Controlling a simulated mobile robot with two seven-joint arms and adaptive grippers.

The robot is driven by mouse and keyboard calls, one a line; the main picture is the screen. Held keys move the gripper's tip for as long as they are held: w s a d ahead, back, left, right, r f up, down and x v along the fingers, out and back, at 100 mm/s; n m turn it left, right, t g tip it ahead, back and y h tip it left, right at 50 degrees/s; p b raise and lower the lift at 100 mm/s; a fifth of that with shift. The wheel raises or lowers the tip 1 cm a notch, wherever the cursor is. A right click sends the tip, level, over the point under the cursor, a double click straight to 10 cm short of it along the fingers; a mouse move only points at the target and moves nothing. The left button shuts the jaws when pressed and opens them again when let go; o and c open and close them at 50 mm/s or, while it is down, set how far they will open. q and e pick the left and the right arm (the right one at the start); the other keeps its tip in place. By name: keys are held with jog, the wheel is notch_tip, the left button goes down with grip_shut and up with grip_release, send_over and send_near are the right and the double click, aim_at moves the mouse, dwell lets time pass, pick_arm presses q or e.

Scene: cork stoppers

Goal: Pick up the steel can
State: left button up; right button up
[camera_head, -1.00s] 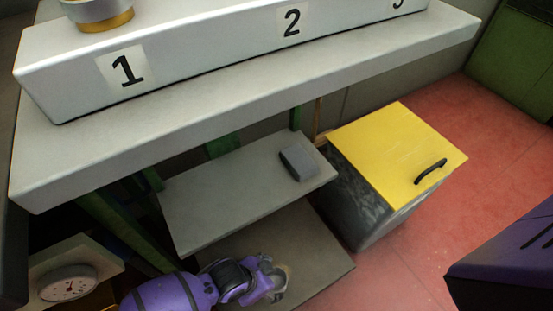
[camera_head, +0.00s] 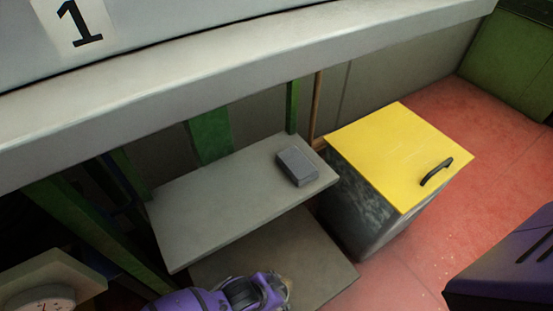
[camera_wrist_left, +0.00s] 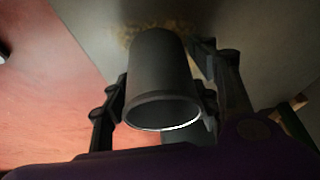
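A dark grey cylindrical can (camera_wrist_left: 160,70), which I take to be the steel can, is between the fingers of my left gripper (camera_wrist_left: 160,98) in the left wrist view. Its bright round rim faces the camera. One finger lies against each side of it, and the gripper looks shut on it. In the head view, the left gripper (camera_head: 274,290) is low at the bottom edge, by the lower shelf; its fingertips and the can are mostly hidden or cut off there. My right gripper is not in view.
A grey block (camera_head: 297,166) lies on the upper grey shelf (camera_head: 215,205), above the lower shelf (camera_head: 305,248). A yellow-topped cabinet (camera_head: 385,150) with a black handle stands to the right. The white counter (camera_head: 250,65) overhangs behind. A dial scale (camera_head: 40,298) is at lower left. Red floor (camera_head: 440,240) is open.

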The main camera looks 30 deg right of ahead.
pick_arm(q)
jog(key=c, duration=0.7)
jog(key=shift+r, duration=0.1)
jog(key=shift+c, duration=0.2)
